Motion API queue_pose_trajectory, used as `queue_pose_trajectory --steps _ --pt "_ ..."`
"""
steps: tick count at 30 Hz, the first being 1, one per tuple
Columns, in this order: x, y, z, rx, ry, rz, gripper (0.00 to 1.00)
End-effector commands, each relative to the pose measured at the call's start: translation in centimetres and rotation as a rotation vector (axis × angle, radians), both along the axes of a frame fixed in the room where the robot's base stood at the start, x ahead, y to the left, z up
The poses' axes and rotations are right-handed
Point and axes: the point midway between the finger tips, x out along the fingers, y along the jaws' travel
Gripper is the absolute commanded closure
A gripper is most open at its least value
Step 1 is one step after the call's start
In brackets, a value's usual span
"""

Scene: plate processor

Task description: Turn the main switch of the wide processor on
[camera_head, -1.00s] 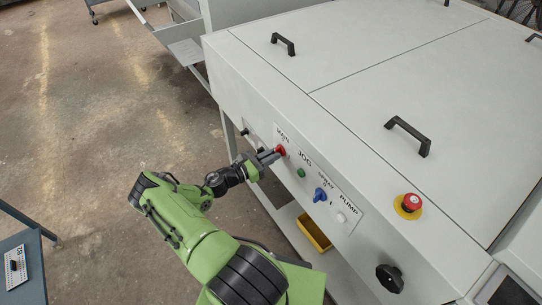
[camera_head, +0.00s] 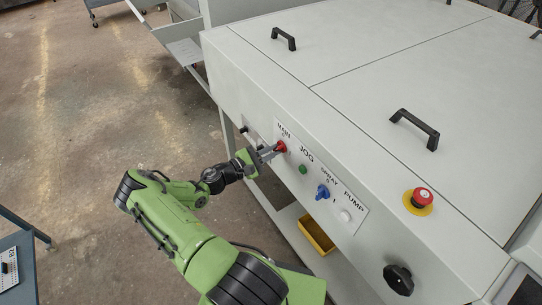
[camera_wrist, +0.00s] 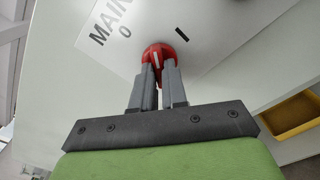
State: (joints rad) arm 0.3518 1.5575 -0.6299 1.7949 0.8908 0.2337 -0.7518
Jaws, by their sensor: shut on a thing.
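The red main switch (camera_head: 281,147) is on the front panel of the wide processor (camera_head: 290,88), under the word MAIN. My gripper (camera_head: 274,151) is at this switch, with its two grey fingers closed around the knob. In the wrist view the red knob (camera_wrist: 158,51) sits at the fingertips of my gripper (camera_wrist: 157,70). A white line on the knob shows between the fingers. The 0 mark is left of the knob and a short black bar mark is at its upper right. The fingers hide part of the knob.
Right of the switch are a green JOG button (camera_head: 303,169), a blue SPRAY switch (camera_head: 322,191) and a white PUMP button (camera_head: 345,215). A red emergency stop (camera_head: 420,196) is farther right. A yellow bin (camera_head: 317,236) is below the panel. The floor at left is mostly clear.

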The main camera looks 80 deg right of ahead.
Motion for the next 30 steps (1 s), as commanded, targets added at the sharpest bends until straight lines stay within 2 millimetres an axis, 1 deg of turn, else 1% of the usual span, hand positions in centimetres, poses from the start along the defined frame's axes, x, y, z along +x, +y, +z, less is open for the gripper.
queue_pose_trajectory --steps 1,18,30 --pt "0.02 0.01 -0.27 -0.030 -0.033 -0.001 1.00" --pt "0.09 -0.02 -0.24 -0.383 -0.436 -0.001 1.00" --pt "0.08 -0.03 -0.08 -0.559 -0.637 -0.001 1.00"
